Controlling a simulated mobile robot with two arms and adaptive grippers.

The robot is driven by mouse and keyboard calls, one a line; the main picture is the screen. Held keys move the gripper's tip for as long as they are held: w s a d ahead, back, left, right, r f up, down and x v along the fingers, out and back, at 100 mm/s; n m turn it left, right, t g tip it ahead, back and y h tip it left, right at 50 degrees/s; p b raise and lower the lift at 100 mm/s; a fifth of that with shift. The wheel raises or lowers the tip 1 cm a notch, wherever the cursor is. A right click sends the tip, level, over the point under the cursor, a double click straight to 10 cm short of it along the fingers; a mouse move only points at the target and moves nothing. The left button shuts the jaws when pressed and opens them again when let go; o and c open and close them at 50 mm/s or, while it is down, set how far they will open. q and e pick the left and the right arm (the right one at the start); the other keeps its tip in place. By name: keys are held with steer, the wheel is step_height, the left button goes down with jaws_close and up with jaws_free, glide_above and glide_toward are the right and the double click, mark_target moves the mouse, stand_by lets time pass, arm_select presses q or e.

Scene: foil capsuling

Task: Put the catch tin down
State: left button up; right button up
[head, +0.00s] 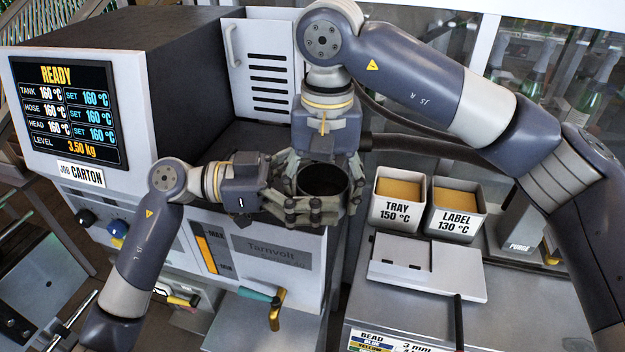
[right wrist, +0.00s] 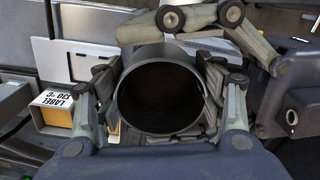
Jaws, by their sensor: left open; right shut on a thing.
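The catch tin (head: 323,183) is a dark round open-topped can, held in the air before the white cabinet. In the right wrist view its mouth (right wrist: 160,97) faces the camera and looks dark inside. My right gripper (head: 326,200) comes down from above and is shut on the tin, with fingers on both sides of it (right wrist: 158,88). My left gripper (head: 322,188) reaches in from the left and is open. One of its fingers crosses the near side of the tin; its far finger is mostly hidden. I cannot tell whether it touches the tin.
A TRAY 150 °C container (head: 397,208) and a LABEL 130 °C container (head: 454,223), both holding amber material, stand to the right. A pale flat plate (head: 425,268) lies before them. A teal-handled valve (head: 273,304) sticks out below the tin. The READY screen (head: 64,110) is at left.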

arm_select(q)
steer(key=c, duration=1.2)
arm_select(e)
steer(key=o, duration=1.2)
steer(key=shift+c, duration=0.2)
steer(key=shift+r, duration=0.1)
